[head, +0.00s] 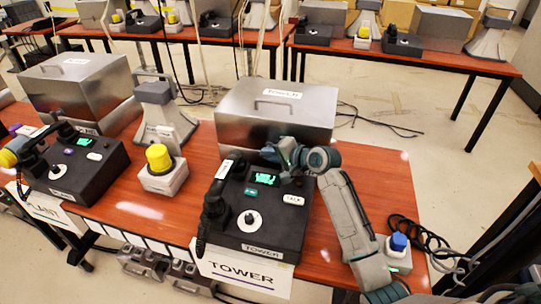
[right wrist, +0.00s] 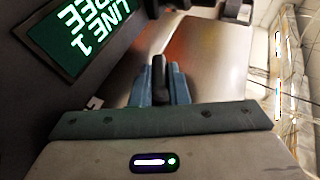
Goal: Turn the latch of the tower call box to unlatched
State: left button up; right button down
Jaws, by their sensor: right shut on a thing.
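The tower call box is a brushed-metal box (head: 300,115) with a handle and a TOWER label, behind the black TOWER phone console (head: 248,225). My right gripper (head: 272,153) is at the front of this box, just above the console's back edge. In the right wrist view, its two blue-grey fingers (right wrist: 158,85) are shut on a small dark upright piece (right wrist: 159,68), which looks like the latch. The metal face (right wrist: 212,50) lies behind it. The fingers hide most of the latch, so I cannot tell its turn. My left gripper is not in view.
The console's green screen (right wrist: 75,30) reads LINE 1 FREE, close to my right gripper. A black handset (head: 220,190) lies along the console's left side. A yellow-topped box (head: 160,170) stands left, a blue-knobbed box (head: 398,250) right. The table's right part is mostly clear.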

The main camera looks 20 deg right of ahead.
jog(key=c, duration=1.4)
grip_release()
jog(key=b+v, duration=0.1)
jog(key=v, duration=1)
jog(key=shift+w, duration=0.1)
